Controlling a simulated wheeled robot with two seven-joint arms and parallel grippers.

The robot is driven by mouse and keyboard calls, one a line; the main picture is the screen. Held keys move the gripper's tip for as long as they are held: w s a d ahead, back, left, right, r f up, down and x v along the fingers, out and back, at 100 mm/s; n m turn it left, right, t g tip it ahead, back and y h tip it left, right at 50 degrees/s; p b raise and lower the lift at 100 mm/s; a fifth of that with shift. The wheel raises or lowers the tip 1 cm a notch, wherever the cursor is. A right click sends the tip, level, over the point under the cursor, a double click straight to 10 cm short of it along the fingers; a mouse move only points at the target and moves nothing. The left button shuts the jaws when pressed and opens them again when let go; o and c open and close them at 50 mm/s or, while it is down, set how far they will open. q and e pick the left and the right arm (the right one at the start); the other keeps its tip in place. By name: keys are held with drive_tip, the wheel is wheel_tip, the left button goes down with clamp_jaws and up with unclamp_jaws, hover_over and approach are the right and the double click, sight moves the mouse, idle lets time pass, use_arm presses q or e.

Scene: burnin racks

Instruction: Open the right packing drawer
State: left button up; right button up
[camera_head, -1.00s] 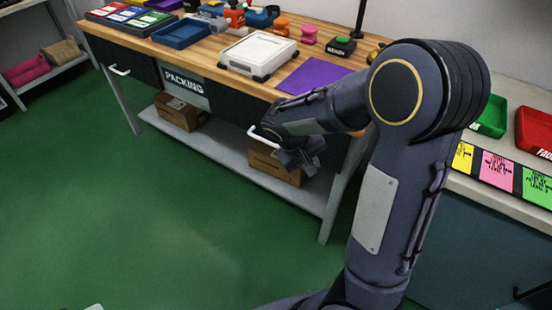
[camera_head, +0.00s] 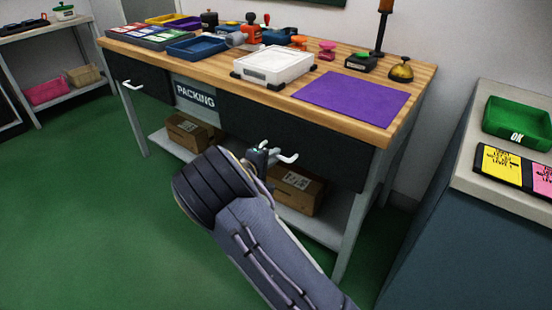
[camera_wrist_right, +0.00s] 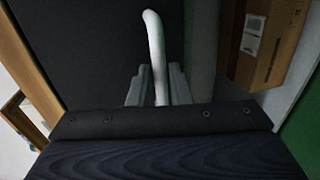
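The packing table has a dark right drawer (camera_head: 300,142) under its wooden top, with a white bar handle (camera_head: 288,158). The drawer front looks flush with the table. My right gripper (camera_head: 264,156) is at this handle, its fingers partly hidden by my wrist. In the right wrist view the handle (camera_wrist_right: 156,50) runs between the two grey fingers (camera_wrist_right: 157,88), which sit close against both its sides with hardly any gap, so the gripper looks shut on it. My left gripper is out of view.
A left drawer handle (camera_head: 132,86) shows on the same table. Cardboard boxes (camera_head: 296,190) stand on the lower shelf (camera_head: 326,226). A grey-topped bench (camera_head: 462,172) with a green tray (camera_head: 516,124) is at the right. Green floor (camera_head: 90,210) is open in front.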

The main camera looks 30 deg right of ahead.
drive_tip(key=shift+x, duration=0.95)
clamp_jaws()
drive_tip(key=f+v, duration=0.3)
drive_tip(key=v, duration=1)
drive_tip(key=a+f+v, duration=0.1)
drive_tip(key=f+v, duration=0.1)
drive_tip(key=v, duration=1.1)
drive_tip(key=shift+s+a+f, duration=0.3)
drive_tip(key=shift+s+a, duration=0.05)
drive_tip(key=shift+s, duration=0.15)
unclamp_jaws()
